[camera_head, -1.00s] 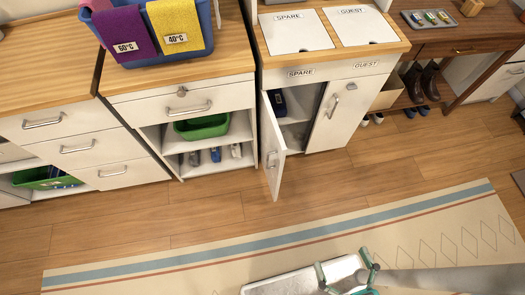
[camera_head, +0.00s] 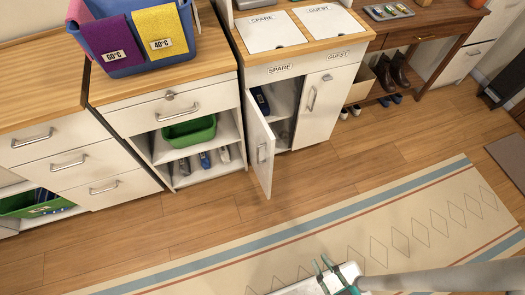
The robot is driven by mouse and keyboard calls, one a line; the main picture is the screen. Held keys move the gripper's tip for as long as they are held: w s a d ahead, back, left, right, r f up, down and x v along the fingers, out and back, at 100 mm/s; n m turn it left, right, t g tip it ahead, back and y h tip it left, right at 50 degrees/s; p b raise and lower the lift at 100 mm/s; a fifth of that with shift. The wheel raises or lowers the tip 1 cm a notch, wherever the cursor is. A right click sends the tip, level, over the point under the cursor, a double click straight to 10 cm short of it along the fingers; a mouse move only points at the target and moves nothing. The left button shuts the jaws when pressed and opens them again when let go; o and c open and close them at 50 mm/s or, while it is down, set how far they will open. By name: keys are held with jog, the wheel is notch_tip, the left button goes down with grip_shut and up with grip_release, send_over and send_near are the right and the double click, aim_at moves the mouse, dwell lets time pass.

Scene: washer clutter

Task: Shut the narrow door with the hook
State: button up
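A white cabinet under two lids has two narrow doors. The left narrow door (camera_head: 260,148) stands ajar, swung outward toward the rug, with a metal handle on its face. The right narrow door (camera_head: 324,101) is shut; it has a metal handle and a small metal fitting near its top. I cannot make out clearly which part is a hook.
Inside the cabinet a dark blue item (camera_head: 262,101) shows behind the open door. Left of it are an open shelf unit with a green bin (camera_head: 190,131) and a drawer unit. Boots (camera_head: 393,72) stand right. The rug (camera_head: 400,225) and floor before the cabinet are clear.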

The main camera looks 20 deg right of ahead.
jog(key=w+f+n+g, duration=0.1)
jog(key=w+f, duration=0.1)
jog(key=f, duration=0.3)
jog(key=w+f+n+g, duration=0.1)
jog(key=w+f, duration=0.1)
jog(key=f, duration=0.3)
jog(key=w+f+n+h, duration=0.1)
jog(key=w+f+n, duration=0.1)
jog(key=f, duration=0.2)
jog(key=shift+d+f+g, duration=0.15)
jog(key=shift+f+g, duration=0.25)
grip_shut()
jog(key=w+f+n+h, duration=0.2)
jog(key=w+f+h, duration=0.15)
jog(key=w, duration=0.35)
jog(key=w+f+n+h, duration=0.2)
jog(key=w+f, duration=0.2)
jog(key=w, duration=0.3)
jog(key=w+a+r+t+h, duration=0.3)
jog(key=w+a+r+h, duration=0.3)
jog(key=w+a+r, duration=0.65)
send_near(269, 143)
jog(key=shift+m, duration=0.3)
jog(key=w+d, duration=0.1)
jog(key=w, duration=0.2)
jog(key=w+d, duration=0.1)
jog(key=w, duration=0.1)
jog(key=shift+d+f, duration=0.3)
jog(key=shift+w+d, duration=0.1)
jog(key=shift+d, duration=0.55)
